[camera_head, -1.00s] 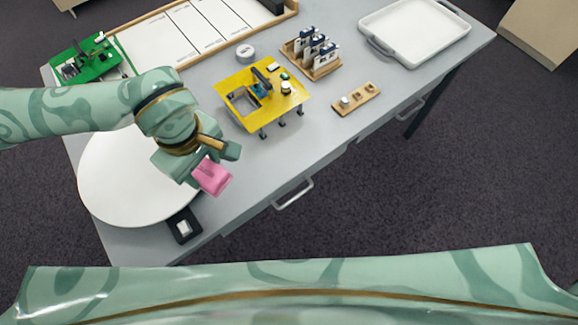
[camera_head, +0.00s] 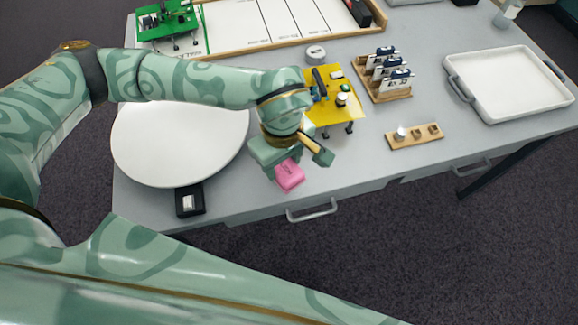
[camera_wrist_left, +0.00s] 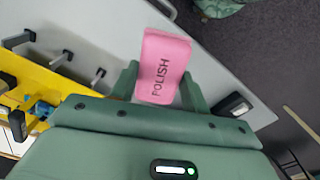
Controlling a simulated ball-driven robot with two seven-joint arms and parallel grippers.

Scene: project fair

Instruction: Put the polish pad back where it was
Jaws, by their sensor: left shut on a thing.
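The pink polish pad (camera_head: 289,176) is in my left gripper (camera_head: 292,163), over the table's front part between the round white disc and the yellow stand. In the left wrist view the pad (camera_wrist_left: 162,62), lettered POLISH, sits between the two green fingers (camera_wrist_left: 158,85), which are shut on it. Whether the pad touches the table top is hard to tell. My right gripper is in neither view.
The grey table (camera_head: 250,200) holds a round white disc (camera_head: 170,150), a black block with a light top (camera_head: 189,201), a yellow stand (camera_head: 345,108), a wooden rack of cards (camera_head: 385,85), a small wooden holder (camera_head: 415,137) and a white tray (camera_head: 515,85). Bare table lies around the pad.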

